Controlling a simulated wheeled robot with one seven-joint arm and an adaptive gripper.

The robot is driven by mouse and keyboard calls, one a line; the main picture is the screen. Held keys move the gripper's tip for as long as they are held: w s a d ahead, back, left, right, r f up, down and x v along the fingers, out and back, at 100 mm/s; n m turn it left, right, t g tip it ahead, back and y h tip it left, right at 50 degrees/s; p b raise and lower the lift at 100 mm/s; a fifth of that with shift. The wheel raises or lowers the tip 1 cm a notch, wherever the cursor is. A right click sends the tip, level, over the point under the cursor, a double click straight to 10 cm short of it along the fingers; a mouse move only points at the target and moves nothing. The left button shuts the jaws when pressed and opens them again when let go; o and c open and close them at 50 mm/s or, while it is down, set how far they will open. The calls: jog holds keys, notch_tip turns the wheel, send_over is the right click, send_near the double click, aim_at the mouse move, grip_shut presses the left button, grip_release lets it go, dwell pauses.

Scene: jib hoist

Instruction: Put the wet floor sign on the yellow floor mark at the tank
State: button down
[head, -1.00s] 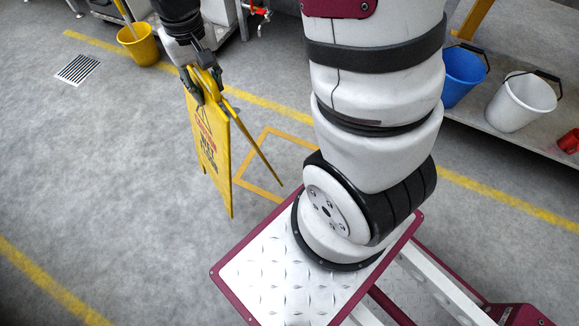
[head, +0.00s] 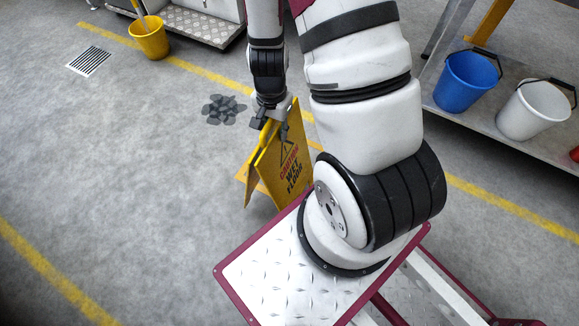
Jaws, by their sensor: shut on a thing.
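The yellow wet floor sign (head: 291,168) stands folded out in an A shape in the head view, just left of my arm's base, its lettered panel facing me. My gripper (head: 272,110) is shut on its top edge. The sign and my arm hide most of the mark. I cannot tell whether the sign's feet touch the floor.
A dark patch (head: 223,109) lies on the floor left of my gripper. A yellow bucket (head: 149,40) and a floor grate (head: 88,62) are at the upper left. Blue (head: 467,82) and white (head: 531,112) buckets stand on a low shelf at right.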

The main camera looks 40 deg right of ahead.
jog(key=shift+s+d+f+m, duration=0.3)
jog(key=shift+s+f, duration=0.05)
jog(key=shift+f, duration=0.05)
jog(key=shift+d+f, duration=0.1)
jog(key=shift+d, duration=0.1)
jog(key=w+d+f+b, duration=0.5)
jog(key=w+d, duration=0.4)
jog(key=d, duration=0.3)
jog(key=shift+w, duration=0.4)
jog(key=shift+d, duration=0.1)
jog(key=c, duration=1.1)
grip_release()
